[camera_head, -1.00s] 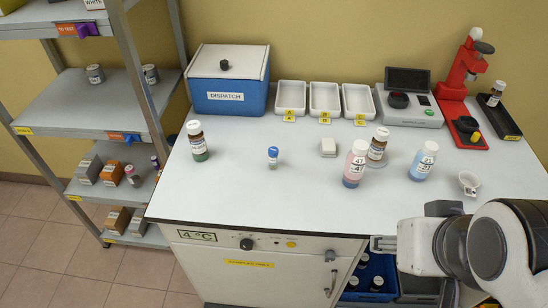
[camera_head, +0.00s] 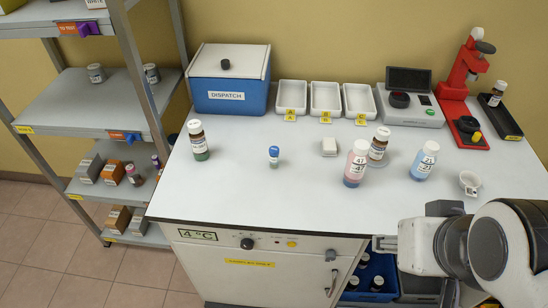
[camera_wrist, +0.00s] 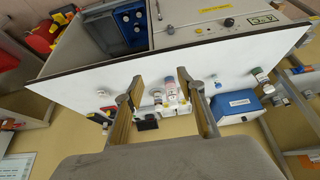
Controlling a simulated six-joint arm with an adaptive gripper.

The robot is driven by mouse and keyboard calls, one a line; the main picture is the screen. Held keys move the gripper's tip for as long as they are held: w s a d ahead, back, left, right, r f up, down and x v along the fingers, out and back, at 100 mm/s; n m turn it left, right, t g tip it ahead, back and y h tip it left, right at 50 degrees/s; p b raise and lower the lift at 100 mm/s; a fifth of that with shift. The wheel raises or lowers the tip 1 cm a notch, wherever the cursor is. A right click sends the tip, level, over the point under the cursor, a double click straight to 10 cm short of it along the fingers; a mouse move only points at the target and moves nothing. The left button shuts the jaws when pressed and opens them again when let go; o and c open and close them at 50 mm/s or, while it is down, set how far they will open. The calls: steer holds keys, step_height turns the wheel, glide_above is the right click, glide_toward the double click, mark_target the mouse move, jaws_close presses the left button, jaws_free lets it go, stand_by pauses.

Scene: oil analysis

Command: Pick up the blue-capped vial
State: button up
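The blue-capped vial (camera_head: 273,157) is small and stands upright on the white bench top, left of the middle in the head view.
A brown bottle with green contents (camera_head: 198,140) stands left of the vial. The bench in front of the vial is clear.

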steer(key=n+t+y, duration=0.2)
steer(key=t+y, duration=0.1)
steer(key=t, duration=0.2)
glide_toward(276, 156)
steer(key=d+r, duration=0.3)
steer(key=d, duration=0.3)
steer(key=a+f, duration=0.1)
steer(key=f, duration=0.1)
steer(key=w+a+f+n+t, duration=0.1)
steer(key=a+f, duration=0.1)
steer(key=w+a+f+t+y, duration=0.1)
steer(key=a+f, duration=0.1)
steer(key=shift+w+a+n, duration=0.2)
steer(key=shift+a+n, duration=0.05)
steer(key=shift+n, duration=0.05)
steer(key=shift+a+f, duration=0.3)
steer(key=shift+a, duration=0.05)
steer(key=shift+w, duration=0.15)
steer(key=shift+x, duration=1.25)
steer(key=shift+a, duration=0.1)
